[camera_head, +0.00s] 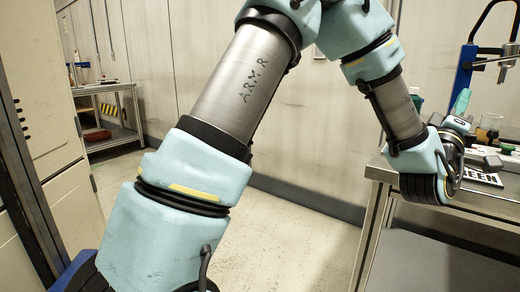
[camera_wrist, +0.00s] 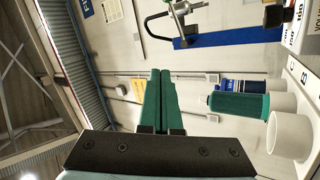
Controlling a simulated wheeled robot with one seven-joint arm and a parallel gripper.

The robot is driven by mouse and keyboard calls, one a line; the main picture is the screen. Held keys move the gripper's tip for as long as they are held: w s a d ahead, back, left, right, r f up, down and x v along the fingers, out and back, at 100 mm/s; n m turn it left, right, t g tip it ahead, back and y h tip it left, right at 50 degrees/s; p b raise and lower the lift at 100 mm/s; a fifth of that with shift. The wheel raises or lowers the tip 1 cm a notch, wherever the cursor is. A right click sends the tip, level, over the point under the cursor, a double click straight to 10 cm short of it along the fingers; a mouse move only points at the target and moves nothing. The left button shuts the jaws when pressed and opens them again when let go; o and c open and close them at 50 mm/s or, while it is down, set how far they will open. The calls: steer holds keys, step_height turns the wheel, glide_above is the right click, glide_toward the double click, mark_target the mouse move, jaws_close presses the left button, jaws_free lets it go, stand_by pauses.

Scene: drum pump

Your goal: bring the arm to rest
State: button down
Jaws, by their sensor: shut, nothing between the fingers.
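My arm bends up and over across the head view and comes down to the wrist beside the workbench (camera_head: 378,175) on the right. My gripper (camera_head: 464,95) points upward there, its teal fingers small in that view. In the wrist view my gripper (camera_wrist: 160,73) shows its two green fingers side by side, shut with nothing between them. The fingers are clear of any object in both views.
A blue stand (camera_head: 466,68) rises from the bench; a blue frame (camera_wrist: 215,38) also shows in the wrist view. A green cylinder (camera_wrist: 240,104) and white cups (camera_wrist: 290,135) are at its right. The floor (camera_head: 285,225) between is clear.

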steer(key=w+a+f+m+g+y, duration=0.1)
steer(key=w+a+f+y, duration=0.1)
steer(key=w+a+f, duration=0.1)
steer(key=w+a+f+m+g+y, duration=0.1)
steer(key=w+a+f+m+y, duration=0.1)
steer(key=w, duration=0.3)
steer(key=w+a+f+m+g+y, duration=0.1)
steer(key=w+a+f+y, duration=0.1)
steer(key=w+a+f, duration=0.2)
steer(key=shift+a+f+m+g, duration=0.3)
steer(key=shift+f+m, duration=0.1)
steer(key=w+a+f+g+y, duration=0.15)
steer(key=a+f+y, duration=0.3)
steer(key=a, duration=0.65)
steer(key=w+a+f+g+y, duration=0.15)
steer(key=a+f+y, duration=0.35)
steer(key=a, duration=0.6)
steer(key=s+a+f+g+y, duration=0.1)
steer(key=s+a+f+g, duration=0.25)
steer(key=s+a, duration=0.5)
steer(key=s+a+f+g+y, duration=0.2)
steer(key=s+a+f+g, duration=0.3)
steer(key=a, duration=0.6)
step_height(320, 180, up, 20)
steer(key=t+p, duration=0.1)
steer(key=p, duration=1.7)
steer(key=shift+s+d, duration=0.25)
steer(key=shift+s, duration=0.1)
